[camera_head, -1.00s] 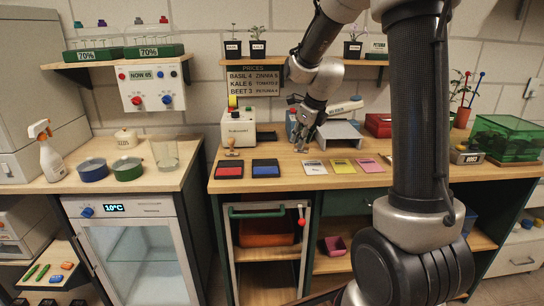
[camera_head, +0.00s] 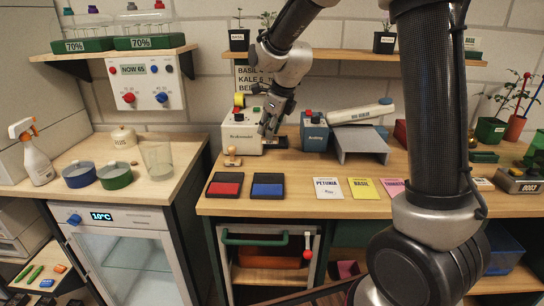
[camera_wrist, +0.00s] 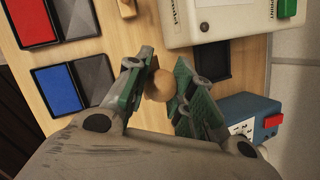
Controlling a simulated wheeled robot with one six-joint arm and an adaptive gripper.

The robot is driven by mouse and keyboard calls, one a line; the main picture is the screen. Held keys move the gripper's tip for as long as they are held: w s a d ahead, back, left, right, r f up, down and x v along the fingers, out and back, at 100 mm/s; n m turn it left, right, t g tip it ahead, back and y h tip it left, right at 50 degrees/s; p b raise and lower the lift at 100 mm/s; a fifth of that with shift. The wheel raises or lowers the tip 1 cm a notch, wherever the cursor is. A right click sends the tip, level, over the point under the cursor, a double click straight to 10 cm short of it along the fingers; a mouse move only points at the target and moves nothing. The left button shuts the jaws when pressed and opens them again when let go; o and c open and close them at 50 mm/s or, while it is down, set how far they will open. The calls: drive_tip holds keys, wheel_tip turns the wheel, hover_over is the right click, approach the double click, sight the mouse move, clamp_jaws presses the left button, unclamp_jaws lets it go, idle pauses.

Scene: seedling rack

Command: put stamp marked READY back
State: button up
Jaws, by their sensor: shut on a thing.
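My gripper (camera_head: 268,132) is over the back of the wooden bench, between the cream machine and the blue box. In the wrist view, my gripper (camera_wrist: 160,88) is shut on a stamp with a round wooden knob (camera_wrist: 160,86). The stamp's lower part and any marking are hidden below the fingers. Another wooden-handled stamp (camera_head: 232,157) stands on the bench to the left, in front of the cream machine. Part of it shows at the top edge of the wrist view (camera_wrist: 127,8). I cannot read which stamp is marked READY.
The cream machine (camera_head: 236,136) and blue box (camera_head: 314,134) stand close on either side of my gripper. A red ink pad (camera_head: 225,185) and blue ink pad (camera_head: 267,186) lie in front. A grey stand (camera_head: 362,142) and seed cards (camera_head: 327,188) are to the right.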

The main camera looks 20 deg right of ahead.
wheel_tip(320, 180, down, 8)
drive_tip(key=shift+f, duration=0.1)
drive_tip(key=shift+f, duration=0.1)
idle(0.3)
drive_tip(key=o, duration=0.8)
drive_tip(key=v, duration=1.2)
drive_tip(key=s+d+r+n, duration=0.2)
drive_tip(key=s+d+n, duration=0.2)
drive_tip(key=s+n, duration=0.5)
drive_tip(key=s+d+r+n+h, duration=0.1)
drive_tip(key=s+d+n, duration=0.3)
drive_tip(key=s+n, duration=0.4)
drive_tip(key=s+d+r+n, duration=0.2)
drive_tip(key=s+d+n, duration=0.3)
drive_tip(key=s+n, duration=0.4)
drive_tip(key=s, duration=0.3)
drive_tip(key=shift+s+r+n+h, duration=0.3)
drive_tip(key=shift+s+h, duration=0.1)
